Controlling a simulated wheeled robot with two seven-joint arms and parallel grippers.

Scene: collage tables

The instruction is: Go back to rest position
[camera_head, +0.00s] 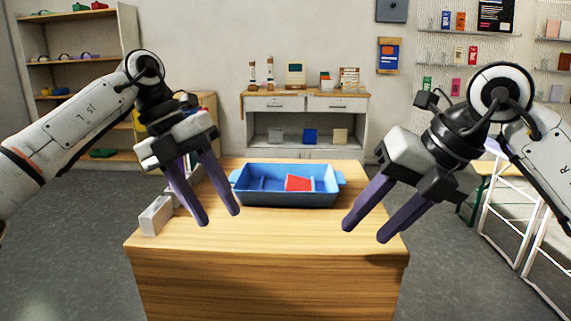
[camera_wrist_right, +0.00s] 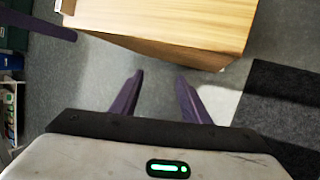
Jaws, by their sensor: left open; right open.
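My left gripper (camera_head: 222,217) is open and empty, with its purple fingers pointing down above the left part of the wooden table. My right gripper (camera_head: 363,232) is open and empty above the table's right edge. In the right wrist view its two fingers (camera_wrist_right: 160,82) are apart with only floor between them. The wooden table (camera_head: 265,275) stands in front of me, and its corner also shows in the right wrist view (camera_wrist_right: 185,25).
A blue tray (camera_head: 290,199) with a red piece (camera_head: 298,183) in it sits at the table's far side. A pale grey block (camera_head: 156,216) stands at the left edge. The table's front middle is clear. A white metal frame (camera_head: 505,215) stands at the right.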

